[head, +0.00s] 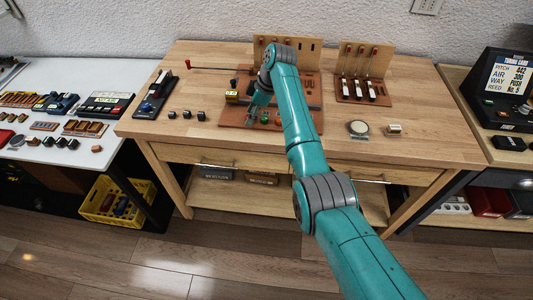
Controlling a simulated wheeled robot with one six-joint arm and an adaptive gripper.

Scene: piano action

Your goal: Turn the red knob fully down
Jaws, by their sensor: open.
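My teal arm reaches over the wooden workbench (420,135), and my gripper (252,109) points down over the left part of a brown board (300,122). The gripper is small in the head view; its jaws are open, and I see nothing held in them. Several small coloured knobs or pegs stand on the board's front part, including a green one (265,118) just right of the gripper. I cannot clearly pick out a red knob there; the gripper and arm hide part of the board. A rod with a red end (188,64) lies on the bench, back left.
An upright panel with hammers (362,75) stands right of my arm. A yellow-topped block (232,96) sits close left of the gripper. Small dark blocks (186,115) and a black device (154,93) are further left. A round dish (358,128) is front right.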

